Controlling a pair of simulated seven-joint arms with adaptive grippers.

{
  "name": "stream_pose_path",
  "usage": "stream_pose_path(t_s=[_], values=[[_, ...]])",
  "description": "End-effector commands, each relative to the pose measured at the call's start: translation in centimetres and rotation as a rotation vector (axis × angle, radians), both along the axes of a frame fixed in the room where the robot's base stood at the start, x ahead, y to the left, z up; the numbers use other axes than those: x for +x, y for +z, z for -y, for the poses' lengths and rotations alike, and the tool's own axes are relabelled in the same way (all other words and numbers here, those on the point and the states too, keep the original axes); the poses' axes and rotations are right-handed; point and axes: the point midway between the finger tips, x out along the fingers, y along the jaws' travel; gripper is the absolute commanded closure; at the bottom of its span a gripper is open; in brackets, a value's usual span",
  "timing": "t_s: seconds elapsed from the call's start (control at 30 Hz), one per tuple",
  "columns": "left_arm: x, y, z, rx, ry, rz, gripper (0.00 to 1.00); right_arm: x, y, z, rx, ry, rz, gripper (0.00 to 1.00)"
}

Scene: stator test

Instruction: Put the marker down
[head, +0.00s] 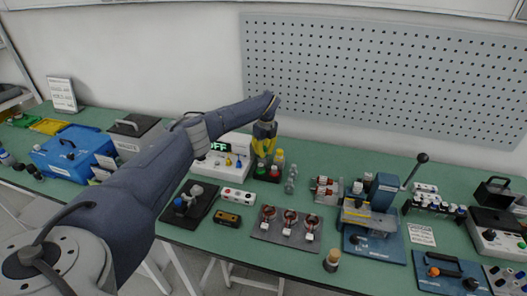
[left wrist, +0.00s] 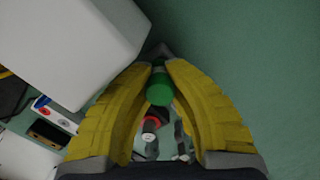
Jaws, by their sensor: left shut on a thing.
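My left gripper (head: 265,148) points down at the back middle of the bench, beside the white display unit. In the left wrist view its yellow fingers (left wrist: 168,90) are shut on the green marker (left wrist: 160,88), its green end showing between them. In the head view a green tip (head: 262,166) shows just below the fingers, over a small dark holder (head: 267,178). A red-topped piece (head: 275,170) stands beside it. It also shows in the left wrist view (left wrist: 151,122), beyond the green marker. Whether the green marker touches the holder is unclear. My right gripper is out of view.
The white display unit (head: 205,161) stands close left of the gripper. Clear small bottles (head: 291,178) stand to its right. A tray with several copper coils (head: 287,228) lies in front, and a blue press (head: 373,220) stands further right. The pegboard (head: 380,75) is behind.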

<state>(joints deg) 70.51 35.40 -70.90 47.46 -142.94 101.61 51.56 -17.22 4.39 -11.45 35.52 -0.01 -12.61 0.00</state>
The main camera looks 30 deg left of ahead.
Motion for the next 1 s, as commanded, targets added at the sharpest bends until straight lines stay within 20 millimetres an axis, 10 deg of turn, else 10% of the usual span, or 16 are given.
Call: stream_pose_path(t_s=[0.1,0.13,0.3,0.67,1.0], values=[[0.0,-0.3,0.0,0.0,0.0,0.0,1.0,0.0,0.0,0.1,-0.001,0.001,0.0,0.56],[0.0,-0.3,0.0,0.001,0.0,0.0,0.83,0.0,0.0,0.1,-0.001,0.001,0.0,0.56],[0.0,-0.3,0.0,0.001,0.0,0.0,0.65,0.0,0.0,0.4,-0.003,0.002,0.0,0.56],[0.0,0.4,0.0,0.0,0.0,0.002,0.65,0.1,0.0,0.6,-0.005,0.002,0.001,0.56],[-0.1,5.9,0.3,0.002,0.0,0.004,0.65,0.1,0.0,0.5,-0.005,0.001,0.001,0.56]])
